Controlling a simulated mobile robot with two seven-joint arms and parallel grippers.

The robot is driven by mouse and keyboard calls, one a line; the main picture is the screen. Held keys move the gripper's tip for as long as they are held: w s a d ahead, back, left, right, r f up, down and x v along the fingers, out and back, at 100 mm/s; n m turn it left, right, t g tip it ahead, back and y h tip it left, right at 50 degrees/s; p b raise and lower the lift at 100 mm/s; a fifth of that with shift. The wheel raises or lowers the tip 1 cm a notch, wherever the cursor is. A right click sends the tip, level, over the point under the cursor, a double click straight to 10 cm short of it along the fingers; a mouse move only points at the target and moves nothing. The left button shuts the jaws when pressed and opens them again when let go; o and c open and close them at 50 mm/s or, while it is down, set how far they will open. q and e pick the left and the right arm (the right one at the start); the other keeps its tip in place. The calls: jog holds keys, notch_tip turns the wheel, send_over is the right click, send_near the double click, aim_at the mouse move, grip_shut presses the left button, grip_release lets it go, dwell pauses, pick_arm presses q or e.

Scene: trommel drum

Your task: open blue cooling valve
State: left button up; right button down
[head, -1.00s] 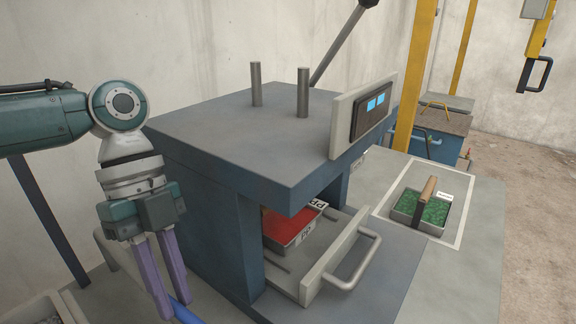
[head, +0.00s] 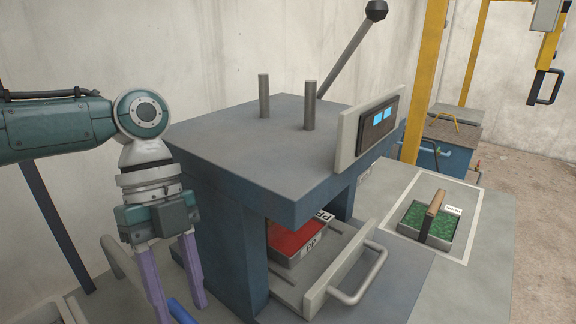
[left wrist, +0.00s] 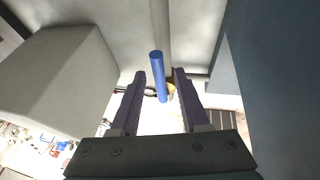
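The blue cooling valve shows as a blue lever (head: 181,314) at the bottom left of the head view, partly cut off by the frame edge. My left gripper (head: 180,305) points down there with its two purple fingers spread apart. In the left wrist view the blue lever (left wrist: 158,72) stands between the open fingers (left wrist: 160,76), with a gap visible on either side. A grey pipe and a small yellow part lie beyond it. I cannot tell whether a finger touches the lever. My right gripper is not in view.
A blue-grey press (head: 275,150) stands just right of the left gripper, with a red-filled tray (head: 299,257) inside and a pull handle (head: 362,280) in front. A green-filled tray (head: 428,222) sits on the bench at right. A pale bin edge (head: 72,308) is at lower left.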

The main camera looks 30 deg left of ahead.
pick_arm(q)
jog(key=b+v, duration=0.1)
jog(key=v, duration=0.9)
jog(key=shift+s, duration=0.1)
dwell(0.6)
